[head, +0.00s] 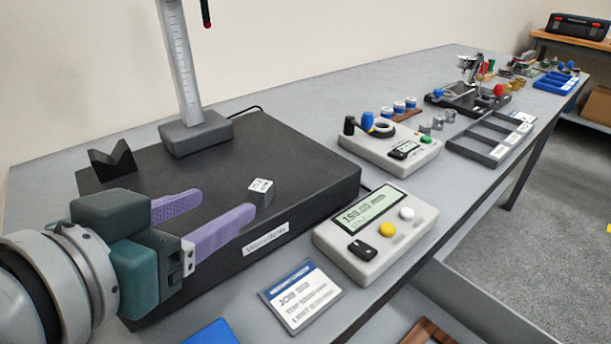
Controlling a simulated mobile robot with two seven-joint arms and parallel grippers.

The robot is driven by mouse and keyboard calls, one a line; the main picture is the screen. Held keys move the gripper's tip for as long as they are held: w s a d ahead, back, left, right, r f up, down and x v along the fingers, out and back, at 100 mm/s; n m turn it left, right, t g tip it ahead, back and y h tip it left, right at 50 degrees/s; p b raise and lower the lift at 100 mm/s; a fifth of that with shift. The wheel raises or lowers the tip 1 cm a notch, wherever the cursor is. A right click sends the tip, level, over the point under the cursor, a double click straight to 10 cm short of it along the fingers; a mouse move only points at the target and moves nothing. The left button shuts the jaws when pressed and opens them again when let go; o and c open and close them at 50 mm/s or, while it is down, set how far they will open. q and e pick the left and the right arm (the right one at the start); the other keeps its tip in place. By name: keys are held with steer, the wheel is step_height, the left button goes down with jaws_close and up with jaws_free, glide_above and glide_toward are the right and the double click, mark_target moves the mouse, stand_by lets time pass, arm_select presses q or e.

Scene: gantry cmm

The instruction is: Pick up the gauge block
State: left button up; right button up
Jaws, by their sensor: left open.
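The gauge block (261,192) is a small grey metal cube with a white marked top. It sits on the black granite plate (310,165), towards its front right. My left gripper (218,215) comes in from the left, its two purple fingers spread apart with nothing between them. The fingertips point towards the block; the nearer one ends just to its left and the farther one is further off. I cannot tell the exact gap. My right gripper is not in the head view.
A grey stand with a ruled column (180,62) rises at the back of the plate, beside a black V-block (113,160). A readout box (375,235) and a job card (301,292) lie in front. Further right are another instrument (389,150) and grey trays (490,140).

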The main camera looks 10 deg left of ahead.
mark_target(256, 190)
arm_select(q)
steer(key=x, duration=0.4)
steer(key=shift+w+b, duration=0.25)
steer(key=shift+b, duration=0.05)
steer(key=x, duration=0.2)
steer(key=b+x, duration=0.1)
steer(key=x, duration=0.2)
steer(key=shift+w+d+f, duration=0.2)
steer(key=shift+d+f, duration=0.05)
steer(key=shift+d, duration=0.05)
jaws_close()
